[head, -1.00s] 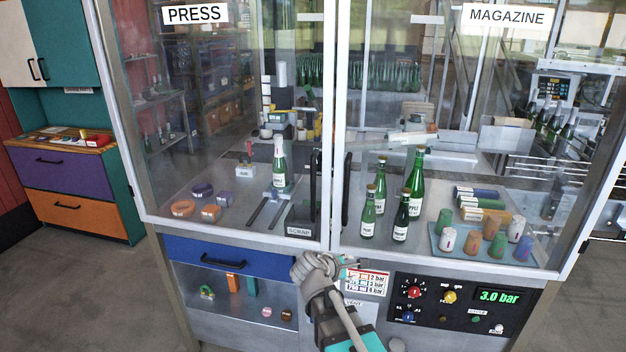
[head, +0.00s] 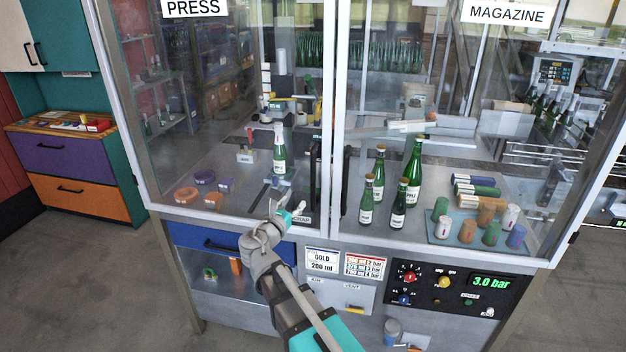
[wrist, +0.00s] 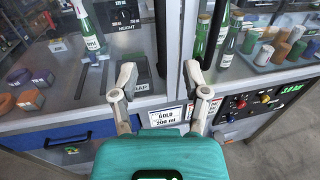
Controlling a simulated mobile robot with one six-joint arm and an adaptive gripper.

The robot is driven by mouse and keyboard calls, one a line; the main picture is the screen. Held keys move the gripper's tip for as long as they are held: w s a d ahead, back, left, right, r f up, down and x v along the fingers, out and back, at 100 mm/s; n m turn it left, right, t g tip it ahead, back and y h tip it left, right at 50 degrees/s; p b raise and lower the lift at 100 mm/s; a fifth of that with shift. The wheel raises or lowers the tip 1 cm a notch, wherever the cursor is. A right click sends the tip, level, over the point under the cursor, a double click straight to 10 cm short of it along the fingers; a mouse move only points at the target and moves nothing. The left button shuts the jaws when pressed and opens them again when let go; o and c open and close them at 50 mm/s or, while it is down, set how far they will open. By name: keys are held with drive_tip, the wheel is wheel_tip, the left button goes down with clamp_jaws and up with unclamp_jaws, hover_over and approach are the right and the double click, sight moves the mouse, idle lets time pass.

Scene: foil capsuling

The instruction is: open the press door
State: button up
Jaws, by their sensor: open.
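The press door (head: 230,110) is the left glass door under the PRESS label (head: 193,7), and it looks shut against the centre frame. Its black upright handle (head: 314,180) is near the door's right edge. The handle also shows in the wrist view (wrist: 160,38), ahead of and between the two fingers. My gripper (head: 287,207) is open and empty, in front of the lower part of the press door, left of and below the handle. In the wrist view my gripper (wrist: 160,78) has its fingers spread, apart from the handle.
The magazine door (head: 470,110) with its own black handle (head: 345,178) stands close to the right. Below are a blue drawer (head: 195,237), a GOLD 200 ml card (head: 322,261) and a control panel (head: 450,293). A green bottle (head: 279,160) stands behind the press glass.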

sight(312, 181)
drive_tip(key=shift+w, duration=0.15)
drive_tip(key=x, duration=1.3)
drive_tip(key=shift+w+d, duration=0.15)
drive_tip(key=shift+w, duration=0.1)
clamp_jaws()
